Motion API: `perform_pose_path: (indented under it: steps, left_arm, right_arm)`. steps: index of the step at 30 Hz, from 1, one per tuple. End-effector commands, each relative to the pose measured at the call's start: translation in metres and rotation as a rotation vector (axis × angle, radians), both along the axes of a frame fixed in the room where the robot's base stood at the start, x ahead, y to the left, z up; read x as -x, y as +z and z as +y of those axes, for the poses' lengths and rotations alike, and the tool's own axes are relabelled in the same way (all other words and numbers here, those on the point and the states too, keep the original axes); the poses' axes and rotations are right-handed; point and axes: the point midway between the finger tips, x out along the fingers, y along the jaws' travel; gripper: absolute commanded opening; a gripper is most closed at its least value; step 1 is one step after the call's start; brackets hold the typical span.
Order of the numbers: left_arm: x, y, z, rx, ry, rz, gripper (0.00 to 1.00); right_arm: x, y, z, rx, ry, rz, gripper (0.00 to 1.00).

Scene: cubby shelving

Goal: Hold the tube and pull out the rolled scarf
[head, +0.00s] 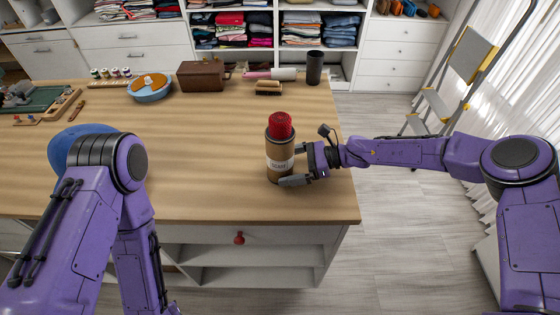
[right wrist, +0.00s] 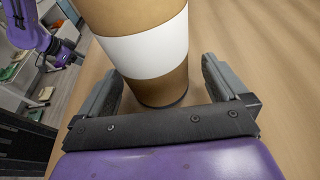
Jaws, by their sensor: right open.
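A brown cardboard tube (head: 280,165) with a white label stands upright near the right end of the wooden table (head: 190,200). The red rolled scarf (head: 280,124) sticks up out of its top. My right gripper (head: 291,165) is at the tube's right side, low down, with its jaws open. In the right wrist view the tube (right wrist: 145,85) stands between the two open fingers (right wrist: 158,92), with its base on the table; the scarf is out of that view.
A brown box (head: 203,75), a brush (head: 268,88), a lint roller (head: 270,74) and a dark cup (head: 315,67) stand at the table's back. A blue round tin (head: 150,87) is further left. A stepladder (head: 455,75) stands at right.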

Motion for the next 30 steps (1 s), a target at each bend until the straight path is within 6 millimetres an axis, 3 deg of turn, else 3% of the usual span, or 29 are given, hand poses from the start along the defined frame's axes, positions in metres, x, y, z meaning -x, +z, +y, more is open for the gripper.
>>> perform_pose_path:
  steps: [5,13,15,17,30]
  left_arm:
    - [0.0003,-0.0078,0.0000,0.000,0.000,0.000,0.43]
    - [0.0005,-0.0072,-0.0001,0.001,0.000,0.001,0.43]
    - [0.0004,-0.0072,0.0000,0.001,0.000,0.001,0.43]
    - [0.0003,-0.0072,-0.0001,0.001,0.000,0.001,0.43]
    - [0.0003,-0.0072,-0.0001,0.000,0.000,0.000,0.43]
  right_arm:
    - [0.0000,-0.0043,0.0123,0.000,0.001,-0.001,1.00]
    - [0.0000,-0.0032,0.0136,0.000,0.001,-0.001,1.00]
    - [0.0000,-0.0032,0.0135,0.000,0.001,-0.001,0.77]
    - [0.0000,-0.0032,0.0135,0.000,0.001,-0.001,0.61]
    - [-0.0001,-0.0030,0.0134,0.000,0.000,-0.001,0.60]
